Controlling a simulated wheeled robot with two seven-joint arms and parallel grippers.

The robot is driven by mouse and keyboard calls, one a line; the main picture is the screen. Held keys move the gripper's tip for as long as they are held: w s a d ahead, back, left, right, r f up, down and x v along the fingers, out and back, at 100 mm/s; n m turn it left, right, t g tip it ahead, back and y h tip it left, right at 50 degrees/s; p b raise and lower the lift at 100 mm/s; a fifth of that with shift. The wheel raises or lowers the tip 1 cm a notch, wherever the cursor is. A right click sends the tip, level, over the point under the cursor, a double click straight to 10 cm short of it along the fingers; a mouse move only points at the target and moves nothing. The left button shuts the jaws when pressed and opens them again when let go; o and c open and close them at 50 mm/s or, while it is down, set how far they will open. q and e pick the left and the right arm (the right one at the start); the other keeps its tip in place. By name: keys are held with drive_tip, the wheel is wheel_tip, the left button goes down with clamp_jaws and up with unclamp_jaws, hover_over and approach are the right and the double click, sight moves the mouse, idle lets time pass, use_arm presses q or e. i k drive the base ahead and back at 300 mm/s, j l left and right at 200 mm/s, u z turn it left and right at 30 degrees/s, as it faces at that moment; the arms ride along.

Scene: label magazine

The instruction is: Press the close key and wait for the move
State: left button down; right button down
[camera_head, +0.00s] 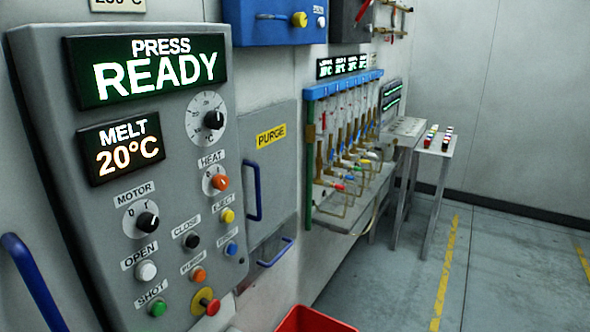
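The close key (192,240) is a small black round button under the CLOSE label, low in the middle of the grey control panel (75,230). The white OPEN button (146,271) is at its lower left. The green press display (147,70) reads PRESS READY. The melt display (122,147) reads MELT 20°C. The motor knob (147,222) is black, with its white mark toward the upper right. Neither of my grippers is in view, and nothing covers the close key.
A red-and-yellow mushroom button (210,304), the green SHOT button (158,308) and a blue button (231,248) sit near the close key. A blue bar handle (35,280) stands at the far left. A red bin (312,321) is at the bottom. Floor at right is clear.

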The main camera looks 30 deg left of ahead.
sight(193, 241)
drive_tip(key=u, duration=1.6)
